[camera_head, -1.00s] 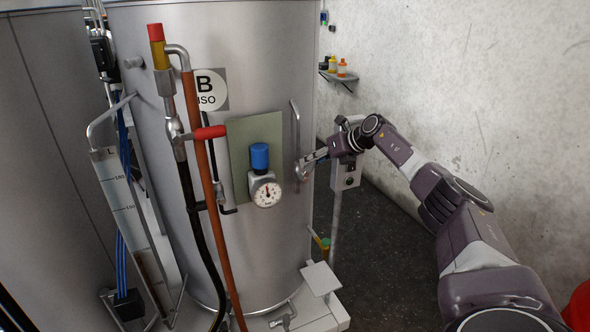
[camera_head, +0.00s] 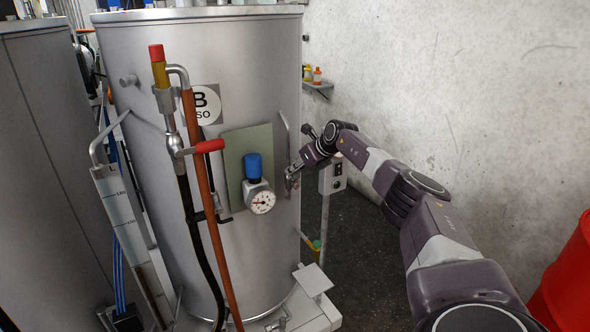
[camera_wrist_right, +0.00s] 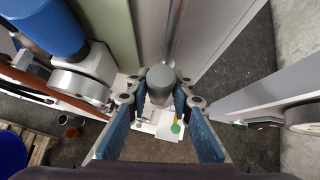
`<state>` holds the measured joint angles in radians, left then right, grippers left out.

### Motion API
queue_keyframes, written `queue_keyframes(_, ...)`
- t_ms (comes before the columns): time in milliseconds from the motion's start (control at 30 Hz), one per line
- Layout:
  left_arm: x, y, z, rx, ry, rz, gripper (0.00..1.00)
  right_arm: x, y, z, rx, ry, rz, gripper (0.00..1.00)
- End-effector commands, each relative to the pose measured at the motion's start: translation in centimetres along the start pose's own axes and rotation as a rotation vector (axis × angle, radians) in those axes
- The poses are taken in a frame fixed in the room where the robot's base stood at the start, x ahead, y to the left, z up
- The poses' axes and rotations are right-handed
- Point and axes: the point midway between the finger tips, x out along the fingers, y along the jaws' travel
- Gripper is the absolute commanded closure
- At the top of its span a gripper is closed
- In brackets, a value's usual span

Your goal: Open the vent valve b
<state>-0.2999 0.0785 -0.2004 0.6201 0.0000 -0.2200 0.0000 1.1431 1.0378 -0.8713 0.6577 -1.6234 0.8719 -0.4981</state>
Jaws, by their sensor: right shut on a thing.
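Tank B is a tall grey metal cylinder (camera_head: 240,60) with a round white B label (camera_head: 205,103). A vertical grey pipe (camera_head: 284,135) runs down its right side. In the right wrist view a round grey knob (camera_wrist_right: 161,78) sits at the end of this pipe, between the blue-padded fingers. My right gripper (camera_head: 291,174) is shut on this grey knob; it also shows in the wrist view (camera_wrist_right: 160,97). No label on the knob is readable, so I cannot confirm that it is vent valve b. My left gripper is out of view.
A blue-capped regulator with a dial gauge (camera_head: 261,200) is left of the gripper. A red-handled valve (camera_head: 207,147) sits farther left. A post-mounted grey box (camera_head: 333,177) stands close right. A red barrel (camera_head: 568,285) is at the right edge.

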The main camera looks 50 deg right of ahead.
Motion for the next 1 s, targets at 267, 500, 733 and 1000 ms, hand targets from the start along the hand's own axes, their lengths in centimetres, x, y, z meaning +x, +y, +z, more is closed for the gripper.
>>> queue_keyframes(267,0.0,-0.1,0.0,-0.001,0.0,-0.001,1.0,0.2,0.1,-0.3,-0.01,0.007,0.0,0.67)
queue_keyframes(500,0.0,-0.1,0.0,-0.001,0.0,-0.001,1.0,0.1,0.0,-0.2,-0.006,0.004,0.0,0.61)
queue_keyframes(733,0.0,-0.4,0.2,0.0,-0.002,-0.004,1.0,-0.5,0.0,-0.1,-0.006,0.002,-0.001,0.61)
queue_keyframes(1000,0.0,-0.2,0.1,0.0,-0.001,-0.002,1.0,-3.6,-0.1,-0.2,-0.009,0.004,-0.003,0.61)
